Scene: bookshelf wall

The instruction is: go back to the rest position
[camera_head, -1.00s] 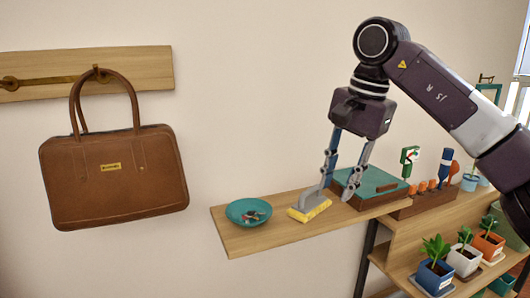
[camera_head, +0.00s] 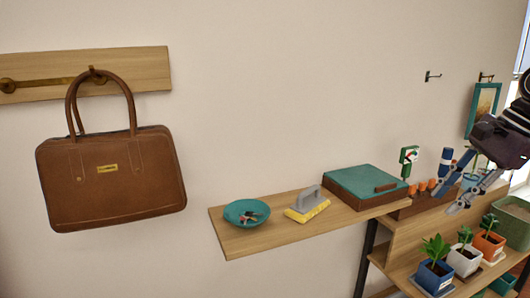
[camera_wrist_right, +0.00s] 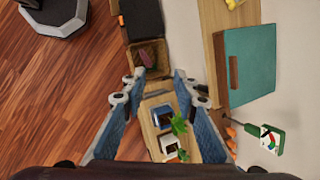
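My right gripper (camera_head: 459,197) is at the right edge of the head view, in front of the lower shelf and its plants. In the right wrist view (camera_wrist_right: 150,88) its two fingers stand apart with nothing between them. It is clear of the yellow-and-grey scrubbing brush (camera_head: 307,204) and the teal-lidded box (camera_head: 362,184), which rest on the wooden wall shelf (camera_head: 262,240). My left gripper is not in the head view.
A brown handbag (camera_head: 112,182) hangs from the wall rack (camera_head: 135,67). A teal bowl (camera_head: 246,212) holds small items. Potted plants (camera_head: 434,276) stand below my right gripper. A framed picture (camera_head: 484,108) hangs behind the arm. Wooden floor (camera_wrist_right: 50,90) shows in the wrist view.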

